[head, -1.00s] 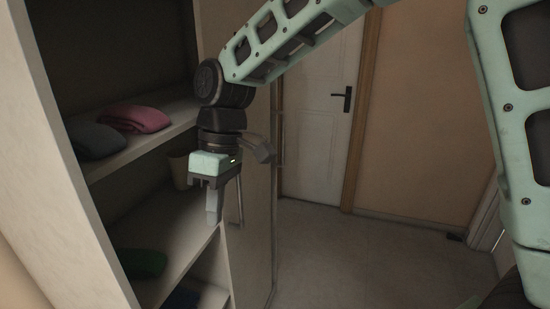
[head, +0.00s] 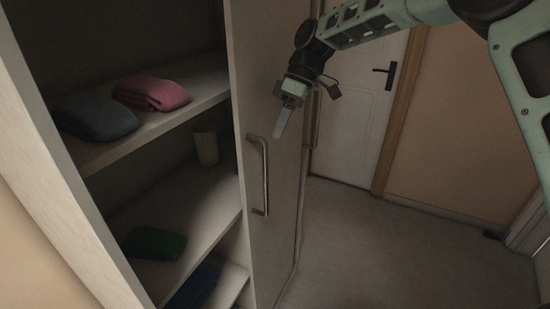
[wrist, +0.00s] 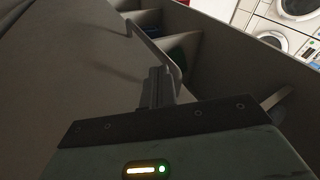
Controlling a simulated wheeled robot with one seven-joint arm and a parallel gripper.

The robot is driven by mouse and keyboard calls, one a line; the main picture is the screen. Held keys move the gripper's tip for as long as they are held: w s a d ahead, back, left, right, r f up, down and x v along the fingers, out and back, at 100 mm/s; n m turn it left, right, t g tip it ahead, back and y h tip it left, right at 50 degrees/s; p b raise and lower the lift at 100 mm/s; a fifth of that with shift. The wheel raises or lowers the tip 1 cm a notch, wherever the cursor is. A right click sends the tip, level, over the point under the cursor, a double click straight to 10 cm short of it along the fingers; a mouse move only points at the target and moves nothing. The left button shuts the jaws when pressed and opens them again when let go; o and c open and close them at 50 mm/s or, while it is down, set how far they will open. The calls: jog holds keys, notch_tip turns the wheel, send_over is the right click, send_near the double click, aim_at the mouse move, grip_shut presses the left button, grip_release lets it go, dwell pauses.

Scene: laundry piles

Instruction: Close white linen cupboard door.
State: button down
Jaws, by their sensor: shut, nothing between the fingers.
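The white linen cupboard stands at the left in the head view, its side panel (head: 60,190) nearest me. Its door (head: 268,90) is open, standing out at the right of the shelves, with an upright bar handle (head: 265,178) on its face. My gripper (head: 280,130) is shut and empty, in front of the upper part of the door, above and right of the handle. In the wrist view my shut fingers (wrist: 158,80) point toward the handle (wrist: 155,48), which shows beyond them. I cannot tell whether the fingers touch the door.
The shelves hold a pink cloth (head: 152,93), a grey cloth (head: 97,117), a green cloth (head: 154,243), a dark blue cloth (head: 195,287) and a beige cup (head: 205,148). A white room door (head: 362,105) is behind. Washing machines (wrist: 285,25) show in the wrist view.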

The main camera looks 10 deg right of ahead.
jog(key=w+d+f+n+y, duration=0.1)
jog(key=w+d+y, duration=0.1)
jog(key=w+d, duration=0.4)
jog(key=s+r+p+x, duration=0.1)
jog(key=p+x, duration=0.4)
jog(key=x, duration=0.7)
jog(key=shift+s+a+p, duration=0.35)
jog(key=shift+s+a, duration=0.1)
jog(key=shift+s, duration=0.3)
jog(key=shift+s+r, duration=0.1)
jog(key=shift+r, duration=0.05)
jog(key=s+a+b, duration=0.4)
jog(key=s+a, duration=0.5)
jog(key=s, duration=0.4)
jog(key=s+a+b, duration=0.4)
jog(key=s+a, duration=0.5)
jog(key=s, duration=0.4)
jog(key=shift+a, duration=0.35)
